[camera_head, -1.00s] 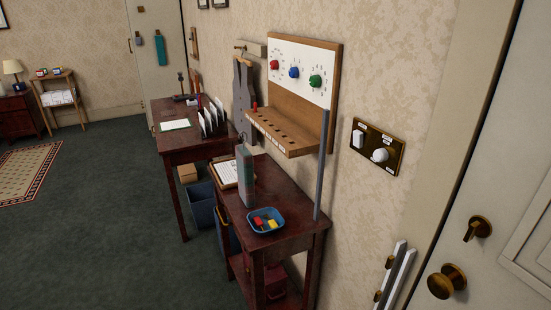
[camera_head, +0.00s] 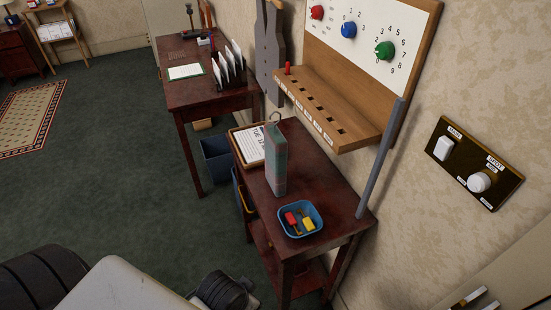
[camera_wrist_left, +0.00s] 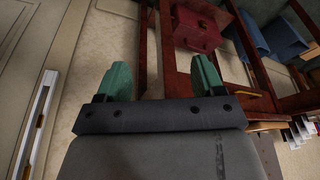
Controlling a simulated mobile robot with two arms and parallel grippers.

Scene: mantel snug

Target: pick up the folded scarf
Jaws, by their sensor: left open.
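No thing in view is plainly a folded scarf. A tall, flat grey-green piece (camera_head: 276,162) with a pinkish edge and a hook at its top stands upright on the dark red side table (camera_head: 315,185); I cannot tell whether it is the scarf. My left gripper (camera_wrist_left: 160,78) shows in the left wrist view, with its two green fingers wide apart and nothing between them. Table legs and a lower shelf lie beyond the fingers. The gripper itself is not seen in the head view. My right gripper is in neither view.
A blue tray (camera_head: 300,230) with red and yellow pieces and a clipboard (camera_head: 247,146) share the table. A slotted wooden shelf (camera_head: 340,125) with a dial board overhangs it. A dark red box (camera_wrist_left: 195,28) is low down. Open carpet (camera_head: 110,195) lies to the left.

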